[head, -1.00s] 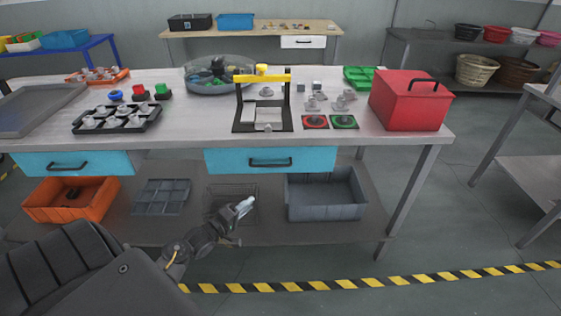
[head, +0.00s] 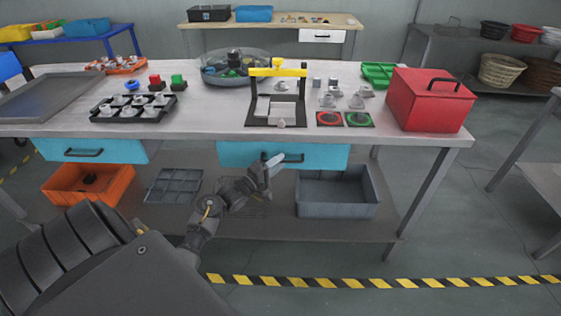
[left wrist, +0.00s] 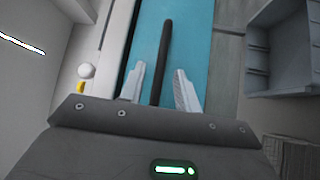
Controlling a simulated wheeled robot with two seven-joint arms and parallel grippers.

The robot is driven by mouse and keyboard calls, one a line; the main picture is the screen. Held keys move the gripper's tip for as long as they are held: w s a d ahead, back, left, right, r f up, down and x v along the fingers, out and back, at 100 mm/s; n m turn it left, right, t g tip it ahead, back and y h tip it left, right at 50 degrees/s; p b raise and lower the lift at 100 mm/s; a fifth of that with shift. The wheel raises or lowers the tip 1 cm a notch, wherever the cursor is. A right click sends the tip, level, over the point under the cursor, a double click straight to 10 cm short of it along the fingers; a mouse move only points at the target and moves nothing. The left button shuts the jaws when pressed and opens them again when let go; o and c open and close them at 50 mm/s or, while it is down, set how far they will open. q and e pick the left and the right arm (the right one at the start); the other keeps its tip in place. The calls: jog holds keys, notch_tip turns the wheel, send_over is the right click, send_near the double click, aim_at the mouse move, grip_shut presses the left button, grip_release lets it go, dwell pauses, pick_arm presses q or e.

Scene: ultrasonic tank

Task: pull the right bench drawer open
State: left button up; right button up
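The right bench drawer (head: 325,156) is a blue front under the worktop's edge, and it looks shut. Its dark bar handle (head: 292,158) is partly hidden by my left gripper (head: 270,168) in the head view. In the left wrist view, the blue drawer front (left wrist: 185,30) fills the middle, and the black handle (left wrist: 164,50) runs between the two fingers of my left gripper (left wrist: 160,88). The fingers are apart with a gap on both sides of the handle. My right gripper is not in view.
The left drawer (head: 115,151) is shut. Below, an orange bin (head: 118,190), a divided grey tray (head: 160,190) and a grey bin (head: 340,207) stand on the lower shelf. A red box (head: 425,110) and a black-yellow fixture (head: 277,70) stand on the worktop.

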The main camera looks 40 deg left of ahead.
pick_arm(q)
jog(key=shift+w+d, duration=0.15)
jog(key=shift+w, duration=0.65)
jog(key=shift+c, duration=0.4)
grip_shut()
